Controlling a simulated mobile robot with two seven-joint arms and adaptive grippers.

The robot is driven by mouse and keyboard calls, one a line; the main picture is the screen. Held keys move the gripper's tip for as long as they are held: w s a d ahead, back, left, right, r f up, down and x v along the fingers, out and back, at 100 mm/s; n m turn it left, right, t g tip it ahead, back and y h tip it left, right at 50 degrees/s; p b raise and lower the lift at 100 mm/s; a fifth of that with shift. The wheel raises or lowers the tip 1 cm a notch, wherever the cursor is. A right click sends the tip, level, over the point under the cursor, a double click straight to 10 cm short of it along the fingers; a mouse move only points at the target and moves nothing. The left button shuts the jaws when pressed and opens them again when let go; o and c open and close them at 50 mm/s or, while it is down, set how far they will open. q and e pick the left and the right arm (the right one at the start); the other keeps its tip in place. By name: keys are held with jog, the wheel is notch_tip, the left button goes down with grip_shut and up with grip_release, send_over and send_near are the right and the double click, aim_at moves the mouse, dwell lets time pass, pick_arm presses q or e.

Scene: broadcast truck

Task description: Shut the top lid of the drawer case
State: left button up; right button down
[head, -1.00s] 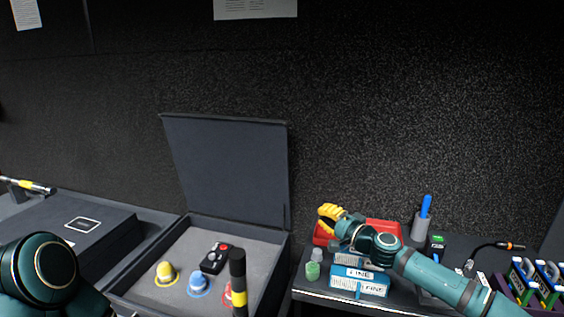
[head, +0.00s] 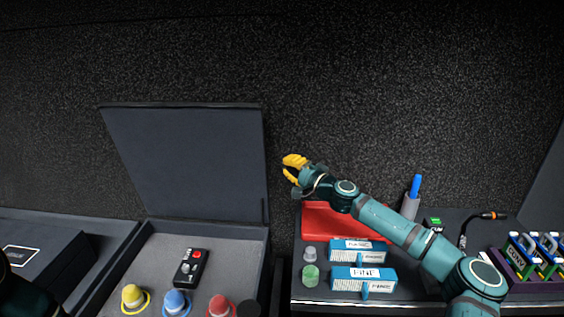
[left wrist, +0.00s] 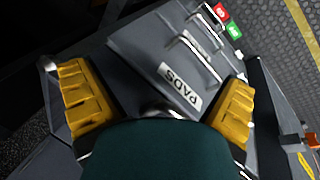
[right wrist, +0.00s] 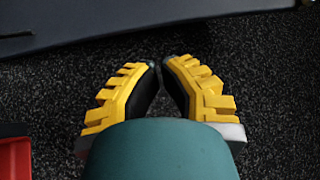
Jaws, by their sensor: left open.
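The drawer case (head: 258,240) stands at the lower left of the head view. Its top lid (head: 190,160) is open, standing up and leaning back near the dark wall. My right gripper (head: 285,168) is just right of the lid, apart from it in the picture. In the right wrist view its fingertips (right wrist: 161,62) are nearly together with nothing between them; a dark panel edge, likely the lid (right wrist: 150,25), crosses above. My left gripper (left wrist: 160,95) is open and empty, above a grey drawer front labelled PADS (left wrist: 180,85). It is outside the head view.
A black remote (head: 190,267) and yellow, blue (head: 175,302) and red knob-like pieces are in the open case.

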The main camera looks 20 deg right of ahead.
pick_arm(q)
jog(key=shift+w+r, duration=0.1)
pick_arm(e)
jog(key=x, duration=0.8)
jog(key=shift+w+a, duration=0.1)
jog(key=shift+w, duration=0.05)
